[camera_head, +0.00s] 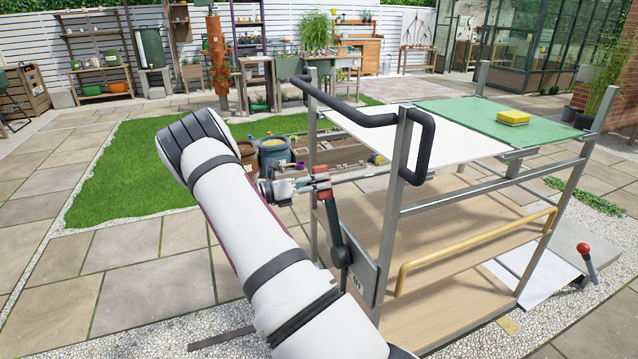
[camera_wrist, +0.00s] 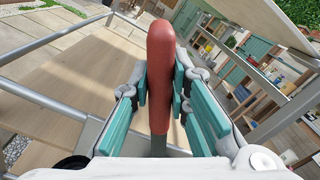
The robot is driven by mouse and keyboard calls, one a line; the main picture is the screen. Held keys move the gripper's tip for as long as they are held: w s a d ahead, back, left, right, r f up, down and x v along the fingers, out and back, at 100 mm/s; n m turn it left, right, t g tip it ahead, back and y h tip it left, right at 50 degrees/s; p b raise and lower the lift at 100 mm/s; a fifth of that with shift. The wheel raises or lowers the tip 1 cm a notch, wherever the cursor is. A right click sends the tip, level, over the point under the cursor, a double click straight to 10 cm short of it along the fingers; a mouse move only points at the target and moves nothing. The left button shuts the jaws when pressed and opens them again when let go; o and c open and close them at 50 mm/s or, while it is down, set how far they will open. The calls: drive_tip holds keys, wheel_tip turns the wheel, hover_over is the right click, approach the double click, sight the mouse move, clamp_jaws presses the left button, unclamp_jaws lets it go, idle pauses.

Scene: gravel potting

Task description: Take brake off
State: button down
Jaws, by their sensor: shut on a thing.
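The lever stands nearly upright, tilted a little. In the wrist view the red grip (camera_wrist: 160,55) rises between the teal finger pads. My gripper (camera_wrist: 160,95) is shut around the lower part of the grip, and the rounded top sticks out beyond the pads. In the head view my gripper (camera_head: 300,187) reaches the grip from the left; the contact is small there.
The trolley has a black push handle (camera_head: 427,130) above my gripper, metal posts (camera_head: 393,200), wooden shelves (camera_head: 460,225) and a yellow rail (camera_head: 470,245). A yellow sponge (camera_head: 513,117) lies on its green top (camera_head: 480,115). A red-knobbed lever (camera_head: 586,256) stands at right. Paving at left is clear.

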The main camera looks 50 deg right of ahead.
drive_tip(key=shift+w+f, duration=0.1)
drive_tip(key=shift+w, duration=0.1)
drive_tip(key=c, duration=1.5)
unclamp_jaws()
drive_tip(key=v, duration=1.2)
drive_tip(key=shift+s, duration=0.1)
